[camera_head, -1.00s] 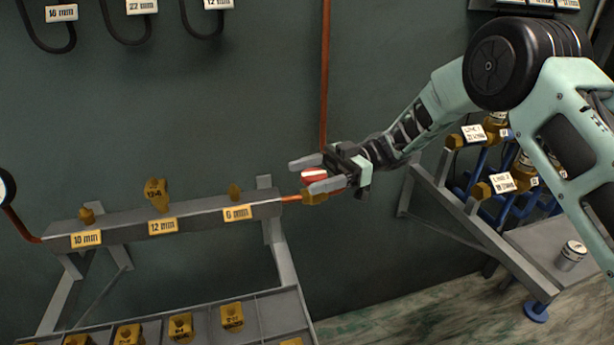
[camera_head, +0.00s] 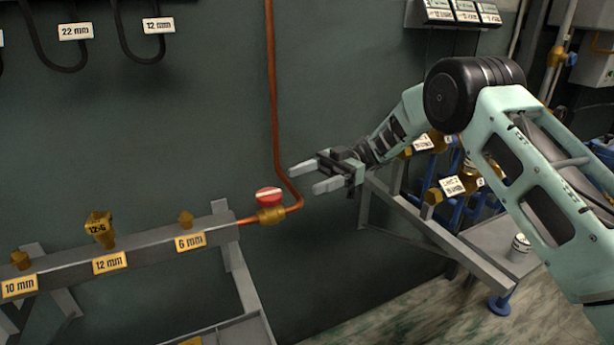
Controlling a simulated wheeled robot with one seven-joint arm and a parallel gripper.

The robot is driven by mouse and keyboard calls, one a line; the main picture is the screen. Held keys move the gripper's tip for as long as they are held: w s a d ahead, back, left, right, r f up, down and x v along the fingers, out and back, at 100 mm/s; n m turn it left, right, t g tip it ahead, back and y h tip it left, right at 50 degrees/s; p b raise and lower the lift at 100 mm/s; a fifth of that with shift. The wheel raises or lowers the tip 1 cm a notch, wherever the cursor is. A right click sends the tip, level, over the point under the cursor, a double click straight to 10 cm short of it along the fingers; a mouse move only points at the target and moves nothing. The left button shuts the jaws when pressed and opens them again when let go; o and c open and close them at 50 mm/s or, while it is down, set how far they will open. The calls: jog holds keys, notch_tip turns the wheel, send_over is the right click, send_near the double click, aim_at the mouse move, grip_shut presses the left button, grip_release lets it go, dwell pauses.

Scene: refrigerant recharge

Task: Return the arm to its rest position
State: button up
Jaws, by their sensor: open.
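My gripper (camera_head: 314,177) is open and empty, with its two pale fingers pointing left. In the picture it shows to the right of and slightly above a red round valve knob (camera_head: 269,195) with a white stripe. The knob sits on a brass valve body (camera_head: 270,215) in the copper pipe (camera_head: 272,100). There is a visible gap between the fingers and the knob. My arm reaches in from the right, bent at a black joint.
A grey manifold bar (camera_head: 140,248) with brass fittings and size labels stands at lower left. A rack with blue supports and labelled brass valves (camera_head: 455,186) stands behind my arm. A small can (camera_head: 520,246) sits on a grey shelf. Wall between them is clear.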

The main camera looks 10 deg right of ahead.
jog(key=w+a+r+m+t+h+p, duration=0.2)
jog(key=a+r+m+t, duration=0.3)
jog(key=r+t, duration=0.3)
jog(key=w+a+r+m+t+h+p, duration=0.2)
jog(key=a+r+m+t, duration=0.4)
jog(key=t, duration=0.3)
jog(key=s+d+f+m+g+h+p, duration=0.1)
jog(key=s+d, duration=0.4)
jog(key=s, duration=0.8)
jog(key=s+d+f+m+g+h+p, duration=0.2)
jog(key=s+d+f+g+h, duration=0.1)
jog(key=s, duration=0.9)
jog(key=s+d+f+m+g+h+p, duration=0.1)
jog(key=s+d+g+h, duration=0.3)
jog(key=s, duration=0.9)
jog(key=d+f+m+h, duration=0.1)
jog(key=d+h, duration=0.1)
jog(key=h, duration=0.1)
jog(key=shift+s+d+f+g, duration=0.3)
jog(key=shift+d+f, duration=0.1)
